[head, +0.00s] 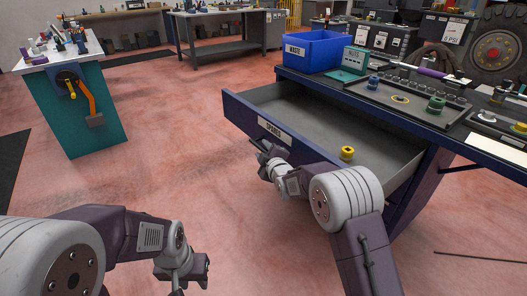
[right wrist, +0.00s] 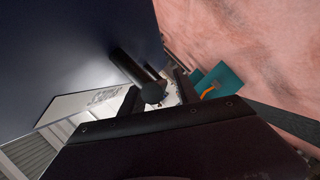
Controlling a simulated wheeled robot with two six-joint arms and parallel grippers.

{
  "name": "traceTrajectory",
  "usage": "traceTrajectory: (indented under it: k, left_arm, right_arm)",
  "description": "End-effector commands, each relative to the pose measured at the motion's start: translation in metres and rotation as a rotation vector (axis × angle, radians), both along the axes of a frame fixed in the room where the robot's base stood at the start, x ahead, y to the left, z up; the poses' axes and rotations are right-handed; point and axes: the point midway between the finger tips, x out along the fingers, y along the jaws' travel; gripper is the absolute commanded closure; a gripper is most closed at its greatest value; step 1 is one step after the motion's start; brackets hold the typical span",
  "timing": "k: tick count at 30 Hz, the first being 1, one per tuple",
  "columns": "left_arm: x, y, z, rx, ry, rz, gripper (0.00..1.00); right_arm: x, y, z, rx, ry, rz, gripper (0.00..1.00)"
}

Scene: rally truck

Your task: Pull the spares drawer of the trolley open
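The spares drawer (head: 310,135) of the trolley (head: 440,118) stands well out from under the top, its grey inside showing. Its blue front bears a white SPARES label (head: 275,130), which also shows in the right wrist view (right wrist: 85,103). My right gripper (head: 262,150) is at the drawer front, below the label. In the right wrist view its fingers (right wrist: 160,92) stand apart, with the dark handle bar (right wrist: 130,68) between them and a gap beside it. My left gripper (head: 185,284) hangs low over the floor, away from the trolley; its fingertips are largely cut off.
A yellow part (head: 347,153) lies in the drawer. On the trolley top are a blue WASTE bin (head: 313,51), a green box (head: 354,60) and a tray (head: 398,98) with parts. A teal bench (head: 85,120) stands at left. The floor between is clear.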

Motion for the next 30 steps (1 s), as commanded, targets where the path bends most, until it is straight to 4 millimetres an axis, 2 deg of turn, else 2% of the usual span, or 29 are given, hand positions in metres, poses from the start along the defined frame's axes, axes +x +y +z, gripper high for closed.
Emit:
traceTrajectory:
  k: [4,7,15,19,24,30]
  left_arm:
    - [0.0,0.0,0.001,0.0,0.0,0.0,0.64]
    - [0.0,0.0,0.005,0.0,0.0,0.0,0.64]
    - [0.0,0.0,0.019,0.0,0.0,0.0,0.64]
    - [0.0,0.0,0.023,0.0,0.0,0.0,0.64]
    - [0.0,0.0,0.024,0.0,0.0,0.0,0.64]
    - [0.0,0.0,0.023,0.0,0.0,0.0,0.64]
  right_arm:
    - [-0.002,-0.001,0.001,0.0,-0.001,-0.001,0.62]
    - [-0.011,-0.003,0.004,0.0,0.001,0.0,0.62]
    - [-0.058,-0.018,0.016,0.0,0.001,0.0,0.62]
    - [-0.075,-0.023,0.019,0.0,0.001,0.0,0.62]
    - [-0.085,-0.026,0.02,0.0,0.0,0.0,0.62]
    - [-0.085,-0.026,0.019,0.0,0.0,0.0,0.62]
